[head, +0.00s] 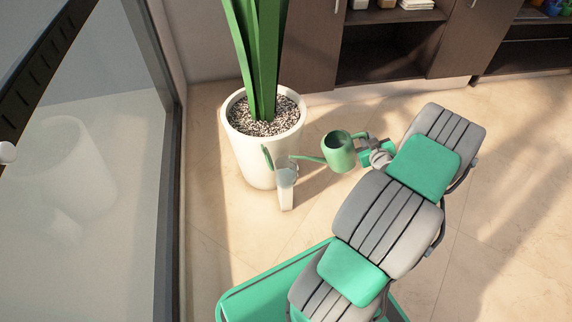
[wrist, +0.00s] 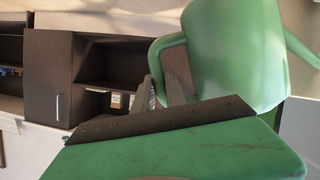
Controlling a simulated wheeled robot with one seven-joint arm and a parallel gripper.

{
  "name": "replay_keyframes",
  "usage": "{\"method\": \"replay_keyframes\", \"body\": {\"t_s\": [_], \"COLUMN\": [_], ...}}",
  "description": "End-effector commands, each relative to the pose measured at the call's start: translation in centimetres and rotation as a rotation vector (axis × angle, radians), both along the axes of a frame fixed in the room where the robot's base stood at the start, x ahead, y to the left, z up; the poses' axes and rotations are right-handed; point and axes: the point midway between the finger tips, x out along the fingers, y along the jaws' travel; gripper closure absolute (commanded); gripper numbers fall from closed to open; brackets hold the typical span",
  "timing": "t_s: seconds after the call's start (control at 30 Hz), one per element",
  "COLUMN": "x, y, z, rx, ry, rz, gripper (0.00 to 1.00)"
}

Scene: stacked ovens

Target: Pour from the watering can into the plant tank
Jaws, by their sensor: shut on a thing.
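The green watering can (head: 340,154) is held in the air by my gripper (head: 372,152), to the right of the potted plant. Its thin spout points left, with the tip close above a small upright tank (head: 286,190) with a pale body and a greyish clear top. A green flap-like piece (head: 267,157) is at the tank's upper left. In the wrist view the can (wrist: 235,50) fills the upper right, and my gripper's fingers (wrist: 165,82) are at its handle. I cannot make out any water flowing or the level in the tank.
A white pot (head: 250,160) with gravel and tall green leaves (head: 258,60) stands directly behind the tank. A glass wall (head: 90,130) is at the left. Dark cabinets (head: 385,45) line the back. The tiled floor (head: 510,200) at the right is clear.

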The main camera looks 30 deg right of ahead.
Motion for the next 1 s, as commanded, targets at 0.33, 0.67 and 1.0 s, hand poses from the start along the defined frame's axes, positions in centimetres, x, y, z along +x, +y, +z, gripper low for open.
{"method": "replay_keyframes", "body": {"t_s": [0.33, 0.67, 1.0], "x": [0.2, 0.2, 0.2], "y": [0.1, 0.1, 0.1], "z": [1.2, 1.6, 1.6], "rx": [-0.031, -0.05, -0.05], "ry": [0.004, 0.009, 0.01], "rz": [0.001, -0.001, 0.0], "gripper": [1.0, 1.0, 1.0]}}
